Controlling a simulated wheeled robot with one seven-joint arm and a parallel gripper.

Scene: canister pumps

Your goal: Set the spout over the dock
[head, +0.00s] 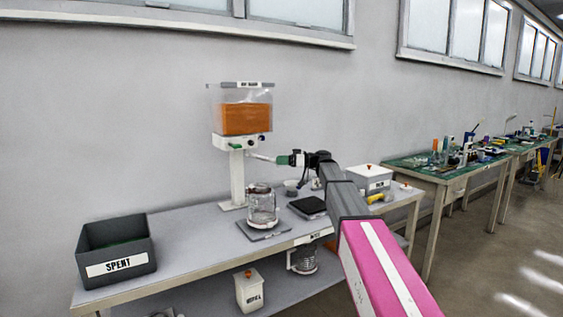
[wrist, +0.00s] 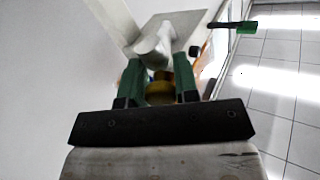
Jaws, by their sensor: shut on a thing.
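A canister (head: 246,112) with orange contents sits on a white stand at the back of the table. Its pale spout (head: 262,157) sticks out to the right from the stand, below the canister. My gripper (head: 282,160) is shut on the spout's outer end. In the wrist view the green fingers of my gripper (wrist: 159,82) stand either side of a yellow piece, with the grey spout (wrist: 155,45) running away beyond it. A clear jar (head: 262,206) stands on a flat grey plate (head: 280,232), which may be the dock, in front of the stand. The spout points right of the jar.
A dark SPENT bin (head: 117,250) stands at the table's left end. A black pad (head: 308,206) and a small cup (head: 291,187) lie right of the jar. A white box (head: 370,179) is farther right. A green lever (head: 236,146) is on the pump head.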

